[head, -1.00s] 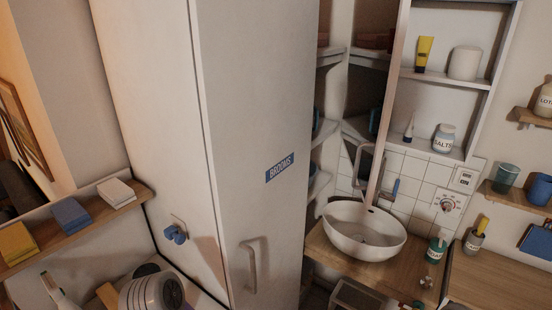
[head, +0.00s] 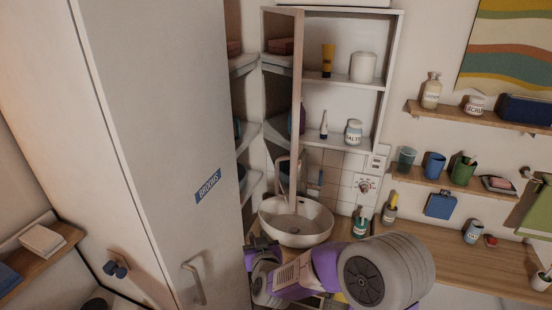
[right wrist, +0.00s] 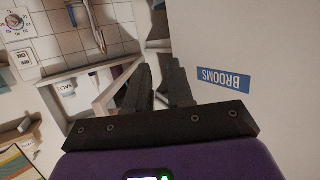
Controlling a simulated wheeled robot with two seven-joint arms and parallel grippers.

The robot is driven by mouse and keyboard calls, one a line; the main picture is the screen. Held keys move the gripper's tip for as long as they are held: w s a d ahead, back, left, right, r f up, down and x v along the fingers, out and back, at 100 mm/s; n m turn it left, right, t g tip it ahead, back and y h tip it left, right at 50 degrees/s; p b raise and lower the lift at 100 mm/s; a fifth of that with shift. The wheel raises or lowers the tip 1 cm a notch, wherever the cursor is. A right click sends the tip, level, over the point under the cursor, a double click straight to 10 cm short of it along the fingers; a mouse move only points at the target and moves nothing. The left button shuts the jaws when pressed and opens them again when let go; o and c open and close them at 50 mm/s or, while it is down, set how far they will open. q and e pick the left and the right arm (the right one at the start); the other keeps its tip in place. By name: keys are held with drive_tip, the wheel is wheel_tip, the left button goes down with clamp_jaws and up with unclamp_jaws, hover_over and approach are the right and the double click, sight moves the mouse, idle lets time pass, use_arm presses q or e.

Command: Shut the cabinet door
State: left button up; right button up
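A white wall cabinet (head: 392,75) hangs above the sink, with two shelves of toiletries showing. Its door (head: 298,95) stands open on the cabinet's left side, seen nearly edge-on, its lower end close to the tap; its inner-left face appears to reflect shelves. My right gripper (head: 258,248) is low, left of the basin and below the door, apart from it in the head view. In the right wrist view, its two dark fingers (right wrist: 159,70) are a little apart with nothing visible between them. White cabinet framing (right wrist: 103,92) shows beyond them. My left gripper is out of view.
A tall white broom cabinet (head: 165,130) stands closed just left of my right gripper; its label also shows upside down in the right wrist view (right wrist: 224,80). The basin (head: 296,222) and tap sit below the wall cabinet. Wall shelves (head: 480,115) hold several items at right.

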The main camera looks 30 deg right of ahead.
sight(277, 175)
drive_tip(key=s+d+r+m+t+h+p, duration=0.1)
drive_tip(key=d+r+h, duration=0.15)
drive_tip(key=r, duration=0.55)
drive_tip(key=s+d+r+m+t+h+p, duration=0.1)
drive_tip(key=d+r+m+h, duration=0.15)
drive_tip(key=r, duration=0.55)
use_arm(q)
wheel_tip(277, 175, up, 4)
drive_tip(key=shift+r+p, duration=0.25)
drive_tip(key=shift+p, duration=0.4)
use_arm(e)
drive_tip(key=shift+n+y, duration=0.4)
drive_tip(key=shift+n, duration=0.05)
drive_tip(key=x, duration=0.7)
drive_tip(key=shift+w+d+f, duration=0.15)
drive_tip(key=shift+w+d, duration=0.1)
drive_tip(key=shift+d, duration=0.05)
clamp_jaws()
